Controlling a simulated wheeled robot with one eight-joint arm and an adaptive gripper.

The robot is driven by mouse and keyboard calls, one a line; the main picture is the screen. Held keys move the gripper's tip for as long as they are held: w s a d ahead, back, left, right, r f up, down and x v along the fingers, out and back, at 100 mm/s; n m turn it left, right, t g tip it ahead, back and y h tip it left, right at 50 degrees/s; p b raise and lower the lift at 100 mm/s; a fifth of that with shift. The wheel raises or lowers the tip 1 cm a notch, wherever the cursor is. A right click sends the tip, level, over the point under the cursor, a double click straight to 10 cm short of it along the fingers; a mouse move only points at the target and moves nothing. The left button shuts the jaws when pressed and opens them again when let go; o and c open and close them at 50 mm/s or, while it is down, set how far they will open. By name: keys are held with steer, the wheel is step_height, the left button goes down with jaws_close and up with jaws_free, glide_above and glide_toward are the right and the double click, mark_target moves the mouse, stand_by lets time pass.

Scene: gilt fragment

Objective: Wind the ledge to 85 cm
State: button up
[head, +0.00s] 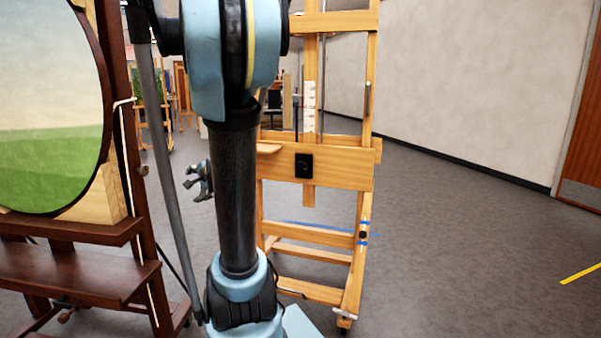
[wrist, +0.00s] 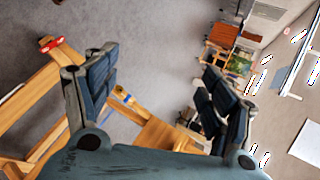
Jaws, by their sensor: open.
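The light wooden easel stands in the middle of the head view, with its ledge (head: 340,170) as a wide crossboard. A black box with a round front (head: 304,166) sits on the ledge. A pale marked strip (head: 309,100) runs up above it; its figures are too small to read. Easel wood (wrist: 160,134) shows beyond the fingers. In the head view its fingers (head: 200,181) show left of my arm, which hides part of the easel.
A dark wooden easel (head: 118,175) with a round landscape painting (head: 50,110) stands close on the left. More easels (head: 183,95) are at the back. The grey floor (head: 460,240) is clear on the right, up to a pale wall (head: 470,80).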

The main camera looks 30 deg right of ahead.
steer(key=w+d+r+m+t+h, duration=0.1)
steer(key=w+d+m+t+h, duration=0.25)
steer(key=w+d+m, duration=0.5)
steer(key=w+d+r+m+t+h, duration=0.15)
steer(key=w+d+m+h, duration=0.35)
steer(key=d+m, duration=0.65)
steer(key=m+g+h, duration=0.5)
steer(key=m+h, duration=0.3)
steer(key=m, duration=0.7)
glide_toward(301, 169)
steer(key=x, duration=1)
steer(key=shift+w+d, duration=0.15)
